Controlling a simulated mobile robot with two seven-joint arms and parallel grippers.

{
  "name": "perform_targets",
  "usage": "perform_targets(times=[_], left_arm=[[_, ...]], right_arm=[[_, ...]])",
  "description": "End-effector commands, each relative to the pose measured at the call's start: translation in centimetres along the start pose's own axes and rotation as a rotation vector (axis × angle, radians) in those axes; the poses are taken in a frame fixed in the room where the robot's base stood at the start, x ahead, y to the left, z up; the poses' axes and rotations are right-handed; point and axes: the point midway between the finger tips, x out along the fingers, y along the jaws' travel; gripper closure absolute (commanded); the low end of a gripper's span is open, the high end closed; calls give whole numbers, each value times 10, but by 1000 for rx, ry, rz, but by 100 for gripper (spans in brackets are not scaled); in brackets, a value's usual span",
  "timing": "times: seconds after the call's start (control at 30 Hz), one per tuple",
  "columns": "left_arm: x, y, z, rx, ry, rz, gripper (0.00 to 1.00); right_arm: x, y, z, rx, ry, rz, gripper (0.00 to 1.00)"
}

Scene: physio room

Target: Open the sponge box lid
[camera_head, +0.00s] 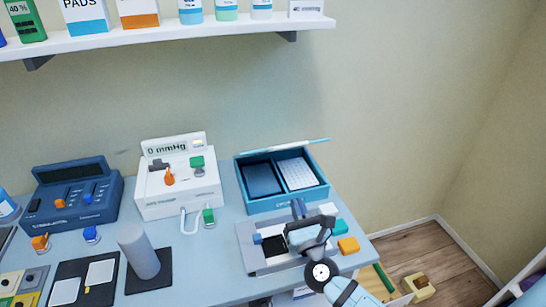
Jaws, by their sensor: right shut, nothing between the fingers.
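The sponge box (284,204) is a blue box at the right end of the table, near the wall. Its lid (290,147) stands raised at the back and shows almost edge-on. Inside are a dark blue compartment and a white, dotted pad (297,173). My right gripper (299,210) is in front of the box, at its front side. Its fingers are shut and hold nothing. I cannot tell whether it touches the box front. My left gripper is not in view.
A grey tray-like unit (246,237) lies under my right arm, with teal and orange blocks (348,245) beside it. A white mmHg device (178,187) stands left of the box. A loaded shelf (200,33) hangs above. The floor at right holds a wooden object (417,287).

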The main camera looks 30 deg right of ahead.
Motion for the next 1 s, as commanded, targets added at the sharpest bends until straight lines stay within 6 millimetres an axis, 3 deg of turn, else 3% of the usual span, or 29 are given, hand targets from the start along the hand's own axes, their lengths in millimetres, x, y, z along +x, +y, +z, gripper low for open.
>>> perform_targets(times=[0.17,0.6,0.77,1.0], left_arm=[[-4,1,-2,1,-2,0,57],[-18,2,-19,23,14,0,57],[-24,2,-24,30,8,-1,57],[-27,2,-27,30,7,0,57]], right_arm=[[15,-3,2,-4,-2,-11,100],[105,-3,5,-1,-1,-9,100],[119,-3,23,0,-1,-9,100],[126,-3,28,-2,0,-7,100]])
